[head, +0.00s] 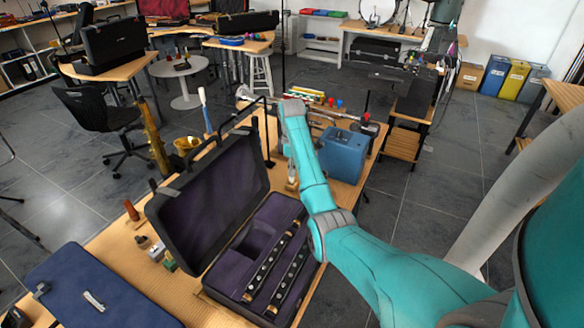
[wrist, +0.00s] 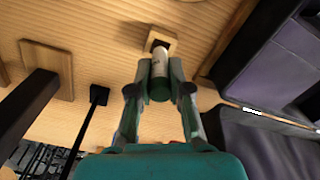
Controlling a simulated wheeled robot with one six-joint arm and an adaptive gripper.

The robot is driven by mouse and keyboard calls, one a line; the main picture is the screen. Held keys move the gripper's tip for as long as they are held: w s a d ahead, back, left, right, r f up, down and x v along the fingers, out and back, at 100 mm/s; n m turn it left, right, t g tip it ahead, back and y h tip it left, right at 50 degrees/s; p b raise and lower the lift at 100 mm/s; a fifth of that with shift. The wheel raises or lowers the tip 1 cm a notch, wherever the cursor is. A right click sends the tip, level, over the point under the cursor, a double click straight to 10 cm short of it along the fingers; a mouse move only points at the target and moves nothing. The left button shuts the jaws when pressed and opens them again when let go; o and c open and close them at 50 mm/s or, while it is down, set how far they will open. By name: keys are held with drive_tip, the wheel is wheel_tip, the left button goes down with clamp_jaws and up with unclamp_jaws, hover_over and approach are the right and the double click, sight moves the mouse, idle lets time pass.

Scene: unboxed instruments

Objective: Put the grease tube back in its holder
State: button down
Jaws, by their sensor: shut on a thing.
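The grease tube (wrist: 160,72), white with a dark green end toward the camera, is between the fingers of my gripper (wrist: 160,88) in the wrist view. My gripper is shut on it. The holder (wrist: 146,39), a small square wooden block with a dark hole, is just beyond the tube's far end. The tube's far end overlaps the hole in this view; I cannot tell whether it is inside or just above it. In the head view my arm mostly hides the gripper, tube and holder.
An open black case (head: 213,290) with purple lining holds dark instrument joints beside the work spot. A blue box (head: 343,153) stands at the bench's far right. In the wrist view a black rod on a small base (wrist: 98,95) and a wooden plate (wrist: 47,62) lie left.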

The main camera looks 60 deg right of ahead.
drive_tip(key=shift+f, duration=1.3)
idle(1.5)
idle(0.5)
drive_tip(key=c, duration=1)
unclamp_jaws()
